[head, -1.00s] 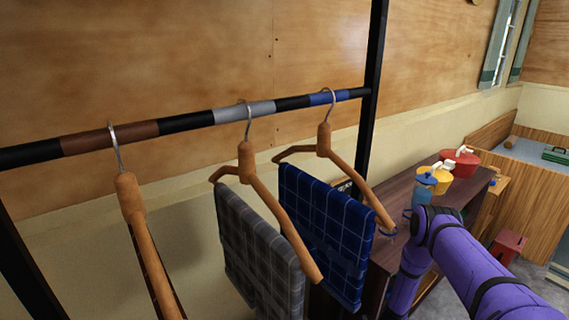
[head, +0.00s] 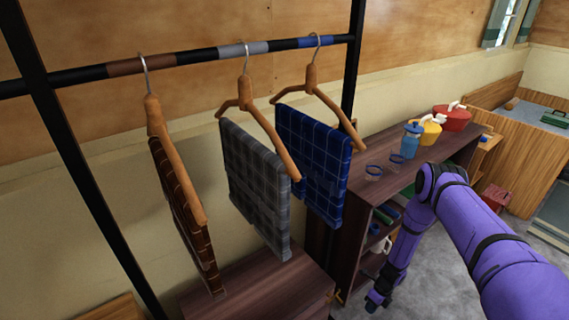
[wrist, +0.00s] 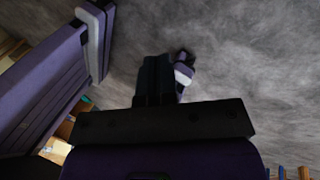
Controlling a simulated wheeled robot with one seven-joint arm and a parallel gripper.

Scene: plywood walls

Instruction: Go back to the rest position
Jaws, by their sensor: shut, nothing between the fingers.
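My purple arm reaches in from the right of the head view and bends down at the elbow. My gripper (head: 378,299) hangs low beside the dark wooden shelf unit (head: 345,235), above the grey floor. In the wrist view its dark fingers (wrist: 157,80) are together with nothing between them, and carpet-like grey floor fills most of the background. The gripper is well apart from the hanging cloths.
Brown (head: 183,225), grey (head: 255,180) and blue (head: 313,160) checked cloths hang on wooden hangers from a black rail (head: 190,57). A blue bottle (head: 411,141), yellow pot (head: 426,132) and red pot (head: 452,118) stand on the shelf top. Grey floor (head: 440,265) is open nearby.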

